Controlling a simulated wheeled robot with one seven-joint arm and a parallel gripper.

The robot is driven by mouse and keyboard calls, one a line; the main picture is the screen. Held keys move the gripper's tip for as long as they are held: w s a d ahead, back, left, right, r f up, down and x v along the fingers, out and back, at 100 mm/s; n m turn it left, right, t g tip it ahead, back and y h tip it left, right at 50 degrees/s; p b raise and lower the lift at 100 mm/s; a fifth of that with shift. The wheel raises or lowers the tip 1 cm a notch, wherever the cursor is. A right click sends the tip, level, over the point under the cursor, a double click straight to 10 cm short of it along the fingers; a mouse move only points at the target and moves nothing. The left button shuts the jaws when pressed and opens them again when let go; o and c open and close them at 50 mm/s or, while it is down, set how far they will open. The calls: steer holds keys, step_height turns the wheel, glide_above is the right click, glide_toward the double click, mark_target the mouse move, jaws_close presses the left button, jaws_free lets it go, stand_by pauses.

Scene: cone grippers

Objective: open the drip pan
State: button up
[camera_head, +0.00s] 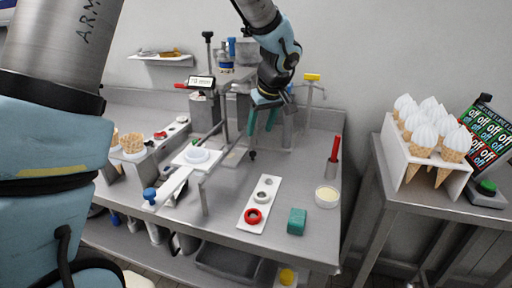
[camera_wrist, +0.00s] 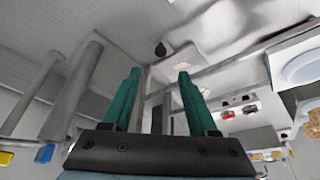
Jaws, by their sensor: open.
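My gripper (camera_head: 262,124) hangs over the back of the steel worktable, pointing down, its teal fingers apart with nothing between them. In the wrist view my gripper (camera_wrist: 159,74) also shows open and empty. A small black knob (camera_head: 252,155) shows just below the fingers. It also shows in the wrist view (camera_wrist: 160,49), beyond and between the fingertips, and appears apart from them. I cannot tell for sure which part is the drip pan, or whether the knob belongs to it.
A metal frame with thin bars (camera_head: 204,197) stands left of my gripper. A post with a yellow top (camera_head: 312,77) is close on the right. A white strip with rings (camera_head: 262,203), a teal block (camera_head: 297,222) and a red-handled tool (camera_head: 334,155) are on the table.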

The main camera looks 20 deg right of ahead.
mark_target(253, 153)
steer(key=p+x, duration=0.2)
steer(key=x, duration=0.8)
steer(key=shift+f, duration=0.2)
jaws_close()
stand_by(1.1)
